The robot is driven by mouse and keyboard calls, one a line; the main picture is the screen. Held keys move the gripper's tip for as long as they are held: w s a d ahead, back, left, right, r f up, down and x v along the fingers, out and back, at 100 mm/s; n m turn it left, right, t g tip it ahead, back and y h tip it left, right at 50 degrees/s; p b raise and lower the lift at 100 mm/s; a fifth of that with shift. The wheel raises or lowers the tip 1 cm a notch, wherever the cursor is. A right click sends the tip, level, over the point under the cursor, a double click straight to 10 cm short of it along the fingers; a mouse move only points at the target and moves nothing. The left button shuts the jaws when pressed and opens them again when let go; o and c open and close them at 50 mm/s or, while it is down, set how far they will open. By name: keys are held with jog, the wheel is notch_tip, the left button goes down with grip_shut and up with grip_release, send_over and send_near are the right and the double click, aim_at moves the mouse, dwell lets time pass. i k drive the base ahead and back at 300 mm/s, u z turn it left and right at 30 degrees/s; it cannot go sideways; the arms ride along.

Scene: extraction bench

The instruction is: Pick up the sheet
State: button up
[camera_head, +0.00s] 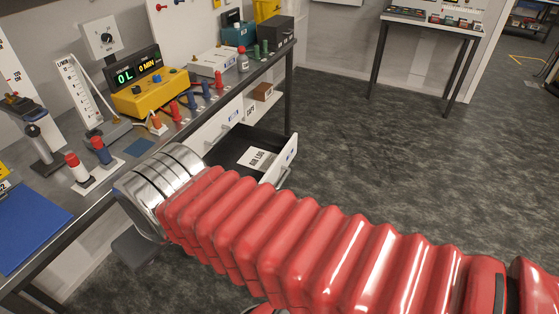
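A white sheet (258,160) with dark print, seemingly reading "AIR LOG", lies in an open drawer (290,152) under the bench. The drawer has a dark inside and a white front, and it is pulled out to the right. My red ribbed arm crosses the lower picture and hides part of the drawer's near side. My gripper (138,225) is at the arm's silver end, by the bench's front edge, left of the drawer and apart from the sheet. Its fingertips are not clearly visible, so I cannot tell whether it is open or holds anything.
The bench top (135,147) carries a yellow meter (150,95), a row of red and blue fittings, a flow tube (78,90) and a blue mat (28,225). A closed drawer (225,125) sits beyond the open one. Another table (430,22) stands behind. The floor right of the drawer is clear.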

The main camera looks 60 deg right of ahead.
aim_at(260, 160)
jog(key=z, duration=3.25)
jog(key=i, duration=0.95)
jog(key=u, duration=0.05)
